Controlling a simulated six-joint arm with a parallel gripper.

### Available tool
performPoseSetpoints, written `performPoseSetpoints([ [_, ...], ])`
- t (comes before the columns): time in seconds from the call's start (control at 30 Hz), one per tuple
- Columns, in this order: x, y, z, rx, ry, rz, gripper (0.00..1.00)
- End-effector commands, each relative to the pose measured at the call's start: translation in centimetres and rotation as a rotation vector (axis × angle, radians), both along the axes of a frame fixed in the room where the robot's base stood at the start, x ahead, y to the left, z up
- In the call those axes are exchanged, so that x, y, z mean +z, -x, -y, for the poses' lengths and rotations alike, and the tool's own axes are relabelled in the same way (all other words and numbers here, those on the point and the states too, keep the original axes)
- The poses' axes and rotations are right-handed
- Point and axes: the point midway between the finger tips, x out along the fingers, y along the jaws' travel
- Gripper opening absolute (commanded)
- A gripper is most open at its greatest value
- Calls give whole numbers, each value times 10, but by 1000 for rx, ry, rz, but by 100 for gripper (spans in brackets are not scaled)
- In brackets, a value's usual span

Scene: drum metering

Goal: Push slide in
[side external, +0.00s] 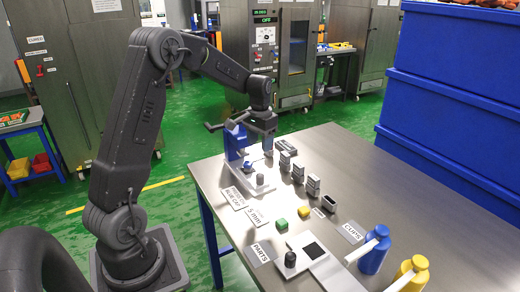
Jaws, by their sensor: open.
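A blue fixture (235,143) stands near the far left edge of the steel table, on a pale base (262,188) with a dark knob (260,180). My gripper (268,150) is open, points down and is just right of the blue fixture. It partly covers the fixture, and I cannot tell whether they touch. A slide cannot be made out for certain, nor how far in it sits. A pale plate with a black square (313,250) lies at the front, with another dark knob (290,259) beside it.
Several grey blocks (313,187) stand in a row right of the fixture. Blue (374,252) and yellow (411,274) bottles stand at the front right.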

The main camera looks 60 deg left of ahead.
Motion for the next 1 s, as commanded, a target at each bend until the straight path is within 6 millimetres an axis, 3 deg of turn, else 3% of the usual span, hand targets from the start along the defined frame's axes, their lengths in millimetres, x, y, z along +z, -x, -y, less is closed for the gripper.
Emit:
performPoseSetpoints([
  [0.33, 1, 0, 0, 14, 0, 1, 54],
  [0.47, 1, 0, 0, 145, 0, 1, 54],
  [0.8, 1, 0, 0, 972, 0, 0, 54],
  [1.0, 1, 0, -1, 1382, 0, 0, 54],
])
